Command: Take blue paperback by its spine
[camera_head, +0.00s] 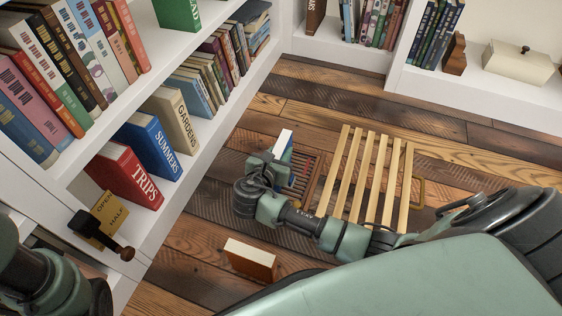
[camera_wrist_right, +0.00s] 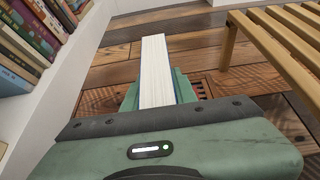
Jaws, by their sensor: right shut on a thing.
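My right gripper (camera_head: 282,158) is low over the plank floor, beside the white bookcase. It is shut on the blue paperback (camera_head: 284,142), which stands out beyond the jaws. In the right wrist view the blue paperback (camera_wrist_right: 155,65) shows mostly its white page edges, with a thin blue cover edge on the right. Its spine is hidden from view. The green fingers (camera_wrist_right: 157,92) sit on both sides of it. My left arm shows at the lower left of the head view, but its gripper is not visible.
A slatted wooden bench (camera_head: 367,180) stands just right of the gripper. A brown-covered book (camera_head: 250,259) is on the floor nearer me. The bookcase's lower shelf holds the red TRIPS (camera_head: 130,176), blue SUMMERS (camera_head: 156,146) and tan GARDENS (camera_head: 176,117) books. A yellow sign (camera_head: 108,213) is at its near end.

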